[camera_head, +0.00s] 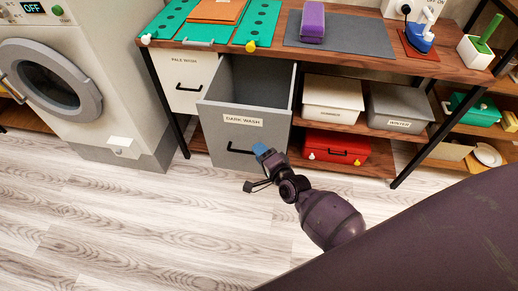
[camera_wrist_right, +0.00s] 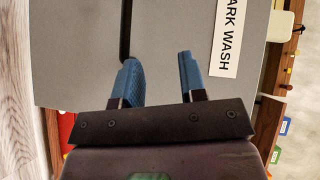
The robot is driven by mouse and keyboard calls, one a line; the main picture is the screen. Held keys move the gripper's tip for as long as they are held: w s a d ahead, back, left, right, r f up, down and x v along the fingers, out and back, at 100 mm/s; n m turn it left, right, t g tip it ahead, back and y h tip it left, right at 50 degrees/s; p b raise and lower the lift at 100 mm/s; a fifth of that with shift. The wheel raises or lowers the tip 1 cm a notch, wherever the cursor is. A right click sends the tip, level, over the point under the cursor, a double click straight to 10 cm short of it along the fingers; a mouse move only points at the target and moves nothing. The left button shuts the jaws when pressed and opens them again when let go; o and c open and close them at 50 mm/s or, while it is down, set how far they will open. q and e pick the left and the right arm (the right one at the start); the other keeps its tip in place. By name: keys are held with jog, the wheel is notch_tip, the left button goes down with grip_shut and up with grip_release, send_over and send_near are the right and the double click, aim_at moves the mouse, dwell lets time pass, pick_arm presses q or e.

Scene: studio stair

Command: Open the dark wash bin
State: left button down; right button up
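The grey dark wash bin (camera_head: 243,107) is pulled out of the bench, and its inside shows from above. Its white label reads DARK WASH (camera_head: 243,121). Its black bar handle (camera_head: 238,151) is low on the front. My right gripper (camera_head: 260,150) is at the right end of this handle. In the right wrist view the two blue fingers of my right gripper (camera_wrist_right: 160,75) are apart with an empty gap. The handle (camera_wrist_right: 126,30) meets the left finger there, and I cannot tell whether they touch. My left gripper is not in view.
The pale wash bin (camera_head: 182,80) is beside it on the left, and a washing machine (camera_head: 60,85) stands further left. White and grey storage boxes and a red box (camera_head: 336,147) sit on shelves to the right. The wooden floor (camera_head: 130,220) in front is clear.

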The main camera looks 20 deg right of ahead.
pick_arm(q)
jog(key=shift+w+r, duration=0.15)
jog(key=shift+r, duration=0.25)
pick_arm(e)
jog(key=s+d+f, duration=0.1)
jog(key=s, duration=0.7)
jog(key=shift+s+d+f, duration=0.2)
jog(key=shift+d+f, duration=0.15)
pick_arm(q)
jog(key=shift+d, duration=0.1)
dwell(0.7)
